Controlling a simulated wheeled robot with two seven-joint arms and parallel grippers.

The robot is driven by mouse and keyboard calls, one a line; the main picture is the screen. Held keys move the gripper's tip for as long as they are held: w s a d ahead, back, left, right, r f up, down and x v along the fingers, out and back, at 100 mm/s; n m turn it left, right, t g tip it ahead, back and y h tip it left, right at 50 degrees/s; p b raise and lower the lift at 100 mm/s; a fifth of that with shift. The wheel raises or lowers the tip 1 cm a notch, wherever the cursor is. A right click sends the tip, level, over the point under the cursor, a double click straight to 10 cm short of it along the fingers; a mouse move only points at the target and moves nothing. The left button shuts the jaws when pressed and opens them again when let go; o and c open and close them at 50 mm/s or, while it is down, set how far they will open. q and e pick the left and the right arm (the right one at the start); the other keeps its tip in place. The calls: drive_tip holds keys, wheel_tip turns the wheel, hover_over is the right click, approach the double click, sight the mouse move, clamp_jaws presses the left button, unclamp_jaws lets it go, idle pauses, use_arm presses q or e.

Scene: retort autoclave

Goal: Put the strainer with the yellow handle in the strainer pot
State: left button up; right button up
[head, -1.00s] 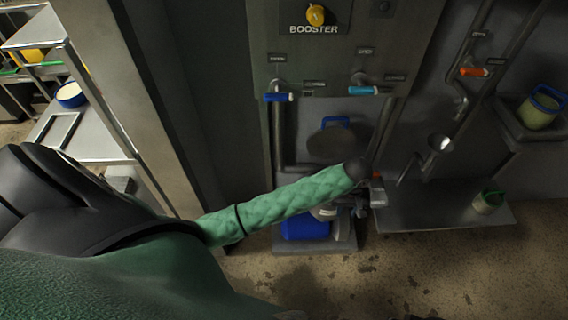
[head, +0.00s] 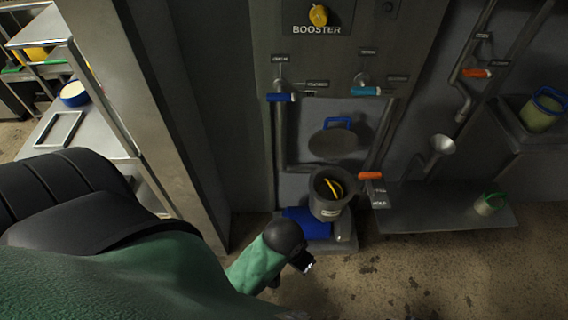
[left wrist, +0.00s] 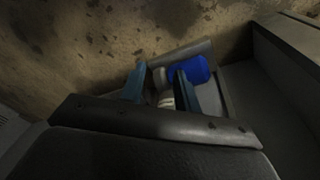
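A dark metal pot (head: 327,207) with a small label stands under the booster panel. A yellow handle (head: 333,188) shows inside its mouth, tilted; the strainer body under it is hidden in the pot's dark inside, so I cannot tell how it sits. My left gripper (head: 304,264) is low in front and to the left of the pot, apart from it. In the left wrist view its two fingers (left wrist: 160,88) are spread with nothing held between them. My right gripper is not in view.
A round lid with a blue handle (head: 333,143) is behind and above the pot. A blue motor (head: 300,218) sits below it. A metal shelf (head: 430,215) at right holds a green-handled container (head: 489,204). A blue-handled strainer (head: 543,108) is far right. The floor in front is clear.

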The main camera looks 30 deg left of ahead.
use_arm(q)
drive_tip(key=s+a, duration=0.1)
drive_tip(key=s+a+r, duration=0.1)
drive_tip(key=s, duration=0.1)
drive_tip(key=shift+a+r+m+y, duration=0.15)
drive_tip(key=shift+m+y, duration=0.15)
idle(1.0)
